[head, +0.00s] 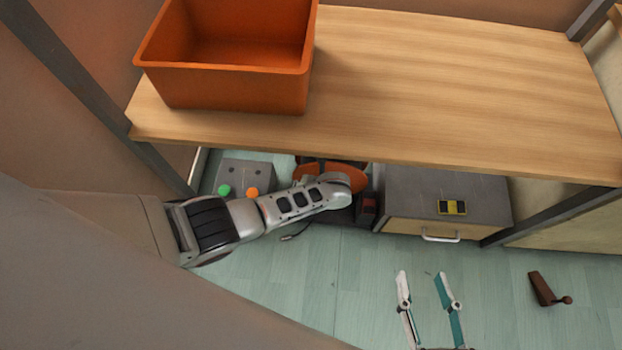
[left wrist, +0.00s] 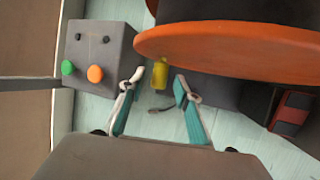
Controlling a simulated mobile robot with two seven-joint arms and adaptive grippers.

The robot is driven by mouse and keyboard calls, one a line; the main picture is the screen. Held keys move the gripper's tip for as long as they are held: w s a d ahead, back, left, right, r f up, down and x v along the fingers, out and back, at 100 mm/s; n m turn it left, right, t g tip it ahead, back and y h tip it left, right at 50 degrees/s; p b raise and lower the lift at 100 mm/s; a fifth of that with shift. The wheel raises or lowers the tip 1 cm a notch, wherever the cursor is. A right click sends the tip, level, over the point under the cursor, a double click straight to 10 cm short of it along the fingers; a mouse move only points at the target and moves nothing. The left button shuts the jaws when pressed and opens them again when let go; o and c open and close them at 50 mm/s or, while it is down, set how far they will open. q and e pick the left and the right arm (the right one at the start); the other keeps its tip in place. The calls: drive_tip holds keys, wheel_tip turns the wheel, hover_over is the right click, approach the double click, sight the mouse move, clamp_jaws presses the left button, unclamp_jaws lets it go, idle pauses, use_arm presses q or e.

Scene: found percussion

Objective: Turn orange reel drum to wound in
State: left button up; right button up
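The orange reel drum (head: 345,177) is low under the wooden shelf in the head view, partly hidden by my left arm and the shelf edge. In the left wrist view its orange disc (left wrist: 235,50) fills the upper right. A yellow knob-like handle (left wrist: 160,74) shows beside the disc's rim. My left gripper (left wrist: 159,82) is open, its two fingertips on either side of the yellow handle in this view; contact cannot be told. In the head view the left gripper is hidden. My right gripper (head: 424,285) is open and empty above the floor.
An orange bin (head: 210,88) stands on the wooden shelf (head: 450,80). A grey box with green and orange buttons (left wrist: 100,50) stands left of the reel. A grey drawer cabinet (head: 470,193) bearing a yellow-black device (head: 451,207) stands right. A brown object (head: 542,289) lies on the open floor.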

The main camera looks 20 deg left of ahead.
use_arm(q)
drive_tip(key=v, duration=1.1)
drive_tip(key=shift+r, duration=0.25)
drive_tip(key=shift+s, duration=0.1)
